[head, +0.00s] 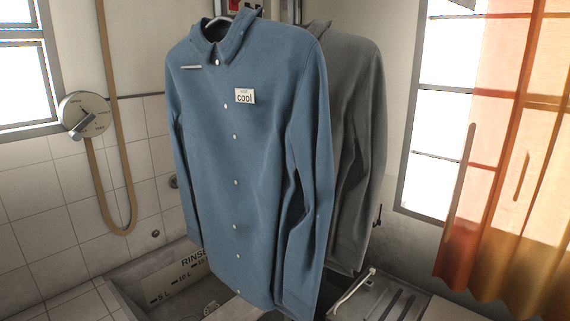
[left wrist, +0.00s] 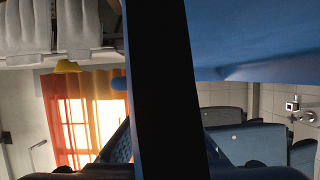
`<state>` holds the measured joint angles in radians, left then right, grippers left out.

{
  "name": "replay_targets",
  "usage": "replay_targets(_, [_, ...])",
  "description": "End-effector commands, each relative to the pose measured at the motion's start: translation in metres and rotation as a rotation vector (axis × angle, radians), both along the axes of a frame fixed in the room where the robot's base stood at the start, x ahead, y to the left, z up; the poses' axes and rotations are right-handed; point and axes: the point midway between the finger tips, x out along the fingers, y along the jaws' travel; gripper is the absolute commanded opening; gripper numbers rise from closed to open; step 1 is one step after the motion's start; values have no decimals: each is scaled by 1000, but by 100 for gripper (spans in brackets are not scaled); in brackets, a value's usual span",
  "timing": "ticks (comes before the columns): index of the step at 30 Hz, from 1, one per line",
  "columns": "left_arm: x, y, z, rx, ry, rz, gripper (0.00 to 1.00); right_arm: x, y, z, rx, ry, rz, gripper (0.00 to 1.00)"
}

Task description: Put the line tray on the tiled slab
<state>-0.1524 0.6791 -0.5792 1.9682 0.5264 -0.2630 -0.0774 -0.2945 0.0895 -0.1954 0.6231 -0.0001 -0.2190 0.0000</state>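In the left wrist view, a long dark bar with blue edges crosses the middle, and a broad blue surface fills the upper right; they look like the line tray (left wrist: 250,40) seen from very close. My left gripper (left wrist: 166,130) has a dark finger on each side of the bar and appears shut on it. The tray's contents and far end cannot be made out. In the head view, a pale tiled ledge (head: 82,306) shows at the lower left; I cannot tell whether it is the tiled slab. Neither gripper shows in the head view.
A blue shirt (head: 235,165) with a "cool" tag and a grey shirt (head: 352,140) hang centrally, covering much of the washtub (head: 125,280). A ribbed drainboard (head: 395,303) lies at lower right. Orange curtains (head: 510,150) hang right; a dial (head: 85,114) and hose are on the left wall.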

Motion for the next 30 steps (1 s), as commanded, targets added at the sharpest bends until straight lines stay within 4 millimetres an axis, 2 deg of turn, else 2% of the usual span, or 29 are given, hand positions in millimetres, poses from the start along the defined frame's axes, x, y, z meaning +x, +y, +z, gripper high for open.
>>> replay_targets(5, [1, -16, 8, -8, -3, 6, 0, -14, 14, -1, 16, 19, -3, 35])
replay_targets(11, [2, -30, 15, -8, -4, 12, 0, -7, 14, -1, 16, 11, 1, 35])
replay_targets(23, [37, 30, 42, -3, -5, 68, 0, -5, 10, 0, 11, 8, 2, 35])
replay_targets(30, [46, 76, 77, -6, -6, 62, 0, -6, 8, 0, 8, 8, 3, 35])
